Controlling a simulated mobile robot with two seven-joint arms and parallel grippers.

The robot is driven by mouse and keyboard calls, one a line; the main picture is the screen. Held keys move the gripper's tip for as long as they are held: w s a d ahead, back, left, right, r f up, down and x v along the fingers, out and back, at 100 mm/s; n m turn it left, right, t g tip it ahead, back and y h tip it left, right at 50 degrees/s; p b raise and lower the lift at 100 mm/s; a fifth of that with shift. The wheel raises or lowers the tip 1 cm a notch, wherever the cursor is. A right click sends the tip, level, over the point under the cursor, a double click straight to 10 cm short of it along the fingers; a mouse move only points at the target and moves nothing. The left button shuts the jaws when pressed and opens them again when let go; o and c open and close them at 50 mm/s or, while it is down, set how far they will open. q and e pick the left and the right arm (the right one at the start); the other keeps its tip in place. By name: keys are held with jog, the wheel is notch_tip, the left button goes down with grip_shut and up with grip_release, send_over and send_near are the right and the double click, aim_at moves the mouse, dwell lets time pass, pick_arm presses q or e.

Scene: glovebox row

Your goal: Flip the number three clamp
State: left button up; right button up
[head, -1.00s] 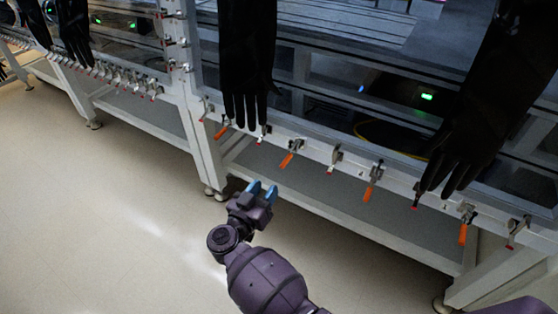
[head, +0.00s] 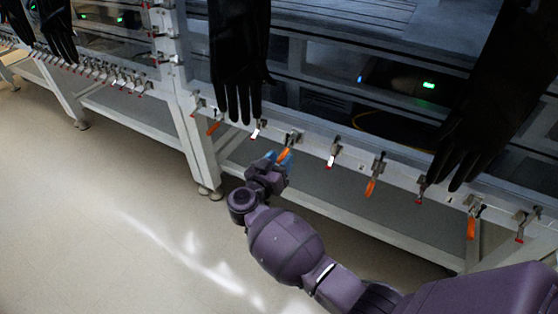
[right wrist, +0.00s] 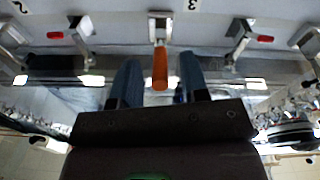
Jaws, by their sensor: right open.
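A row of toggle clamps runs along the front rail of the glovebox. The third clamp from the left in this bay has an orange handle (head: 284,155) that hangs down. My right gripper (head: 275,157) is at this clamp, open, with its blue fingers around the handle's height. In the right wrist view the orange handle (right wrist: 160,70) stands between the two open fingers (right wrist: 157,82), with a visible gap on both sides. A "3" label (right wrist: 192,4) shows just right of this clamp, and a "2" label (right wrist: 62,3) farther left. My left gripper is out of view.
Neighbouring clamps with red tips (head: 256,130) (head: 331,158) sit on either side. Other orange handles (head: 213,128) (head: 371,187) hang along the rail. A black glove (head: 238,75) hangs above the gripper, another glove (head: 465,130) at right. The floor (head: 90,200) in front is clear.

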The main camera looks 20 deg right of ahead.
jog(key=shift+w+d, duration=0.15)
grip_shut()
jog(key=shift+d, duration=0.1)
dwell(0.4)
